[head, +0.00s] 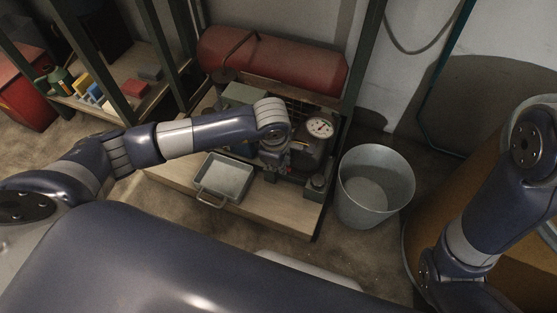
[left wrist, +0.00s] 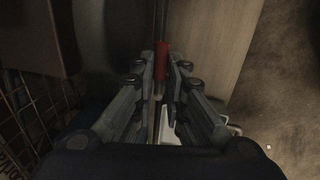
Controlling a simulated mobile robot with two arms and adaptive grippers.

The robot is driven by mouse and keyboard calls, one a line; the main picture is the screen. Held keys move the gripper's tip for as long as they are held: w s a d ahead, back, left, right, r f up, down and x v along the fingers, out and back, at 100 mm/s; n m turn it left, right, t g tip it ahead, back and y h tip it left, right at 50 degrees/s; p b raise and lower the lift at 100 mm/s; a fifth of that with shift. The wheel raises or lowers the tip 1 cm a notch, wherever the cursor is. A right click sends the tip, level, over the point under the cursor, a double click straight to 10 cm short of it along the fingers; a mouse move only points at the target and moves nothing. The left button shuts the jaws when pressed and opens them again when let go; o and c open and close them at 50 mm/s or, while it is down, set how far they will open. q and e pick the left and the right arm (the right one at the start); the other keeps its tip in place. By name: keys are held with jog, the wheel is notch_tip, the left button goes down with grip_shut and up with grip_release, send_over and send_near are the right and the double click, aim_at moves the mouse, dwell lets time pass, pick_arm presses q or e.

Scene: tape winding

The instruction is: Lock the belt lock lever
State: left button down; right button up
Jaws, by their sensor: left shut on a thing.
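A lever with a red grip (left wrist: 161,58) shows between my left gripper's fingers in the left wrist view; its thin shaft runs up out of the frame. I take it for the belt lock lever. My left gripper (left wrist: 168,70) is shut on it, with a grey finger close on each side. In the head view my left arm reaches over the bench to the machine (head: 315,150) with a round dial gauge, and its wrist hides most of the lever and gripper there. My right arm shows at the right edge of the head view, but its gripper is not seen.
A metal tray (head: 225,176) lies on the wooden bench (head: 285,217), left of the machine. A grey bucket (head: 375,190) stands on the floor right of the bench. A red tank (head: 275,62) lies behind the machine. Green posts frame the bench.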

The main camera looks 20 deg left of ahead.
pick_arm(q)
jog(key=c, duration=1.6)
grip_release()
jog(key=shift+c, duration=0.2)
jog(key=shift+r, duration=0.1)
notch_tip(320, 180, up, 8)
jog(key=s, duration=0.1)
jog(key=shift+s+f, duration=0.2)
jog(key=shift+s, duration=0.05)
